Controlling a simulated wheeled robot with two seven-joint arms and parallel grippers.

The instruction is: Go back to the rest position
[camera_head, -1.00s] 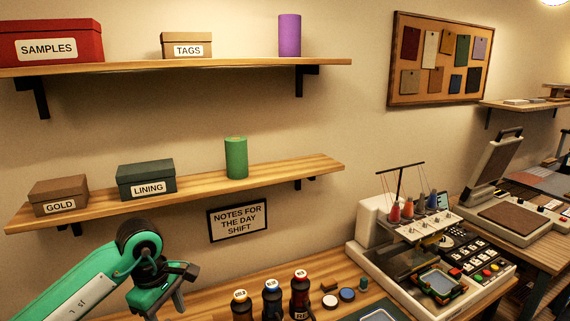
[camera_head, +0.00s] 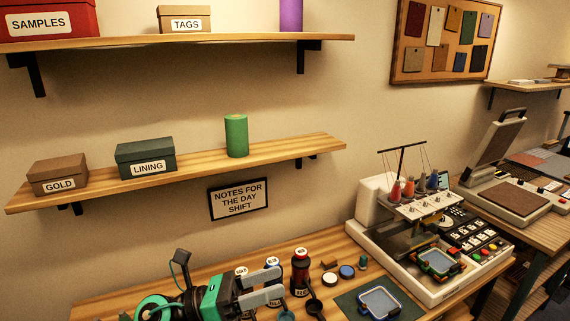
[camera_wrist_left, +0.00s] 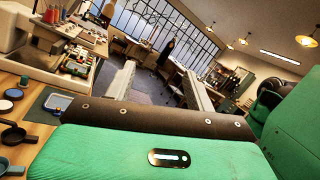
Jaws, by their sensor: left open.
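My left gripper (camera_head: 281,281) is low at the bottom of the head view, in front of the dark bottles on the wooden table. Its two grey fingers point right and stand apart, with nothing between them. In the left wrist view the parted fingers (camera_wrist_left: 160,78) also show empty, with the room and windows beyond. My right gripper is in neither view.
Dark scoops (camera_head: 314,306), small lids (camera_head: 346,271) and a blue-framed hoop (camera_head: 380,303) lie right of the gripper. An embroidery machine (camera_head: 430,240) stands farther right. A shelf (camera_head: 210,172) with boxes and a green cylinder (camera_head: 236,136) is above.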

